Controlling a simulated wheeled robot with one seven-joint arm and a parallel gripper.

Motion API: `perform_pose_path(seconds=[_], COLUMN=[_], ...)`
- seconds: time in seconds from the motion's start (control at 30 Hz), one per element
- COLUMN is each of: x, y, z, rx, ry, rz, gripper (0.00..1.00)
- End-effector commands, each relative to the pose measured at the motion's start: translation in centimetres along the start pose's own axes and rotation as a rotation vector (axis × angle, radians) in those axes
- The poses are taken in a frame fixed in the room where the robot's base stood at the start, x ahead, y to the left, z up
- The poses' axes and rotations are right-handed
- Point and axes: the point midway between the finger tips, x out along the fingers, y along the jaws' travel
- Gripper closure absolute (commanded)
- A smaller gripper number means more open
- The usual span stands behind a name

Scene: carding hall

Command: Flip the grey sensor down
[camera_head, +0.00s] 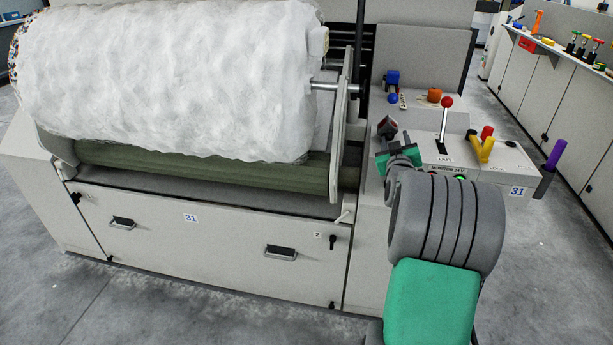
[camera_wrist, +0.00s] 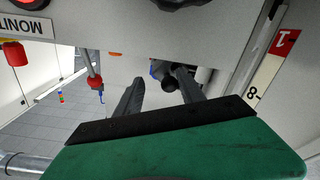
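I cannot clearly single out the grey sensor. In the wrist view, a small dark round part (camera_wrist: 170,83) with a grey cylindrical piece (camera_wrist: 204,74) beside it shows near my fingertips, partly hidden by the right finger. My gripper (camera_wrist: 158,83) has its two dark fingers apart, and I see nothing clamped between them. In the head view my green gripper (camera_head: 386,144) is at the left edge of the control panel (camera_head: 425,150). A small dark square part (camera_head: 387,127) stands just beyond it; I cannot tell whether they touch.
A red-knobbed lever (camera_head: 446,103), a yellow handle (camera_head: 482,149) and a purple handle (camera_head: 555,154) stand on or beside the panel. A large white fibre roll (camera_head: 170,80) fills the left. Open floor lies right.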

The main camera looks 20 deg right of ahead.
Motion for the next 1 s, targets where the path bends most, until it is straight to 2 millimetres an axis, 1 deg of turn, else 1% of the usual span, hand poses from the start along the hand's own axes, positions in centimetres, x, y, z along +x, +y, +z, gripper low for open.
perform_pose_path(seconds=[0.03,0.23,0.27,0.47,0.63,0.7,0.87,1.0], x=[0.0,-0.1,-0.4,-4.4,-8.1,-8.1,-8.8,-9.9], y=[0.6,1.1,0.9,0.7,0.7,-0.9,-4.4,-7.2], z=[-0.6,0.3,0.8,1.1,1.1,-0.2,-1.6,-2.7], rx=[0.058,0.288,0.301,0.294,0.293,0.290,0.285,0.277], ry=[-0.002,0.007,0.008,0.012,0.012,-0.015,-0.091,-0.159], rz=[0.000,0.001,0.002,0.002,0.003,-0.046,-0.140,-0.218], gripper=[0.55,0.55,0.55,0.55,0.55,0.55,0.55,0.55])
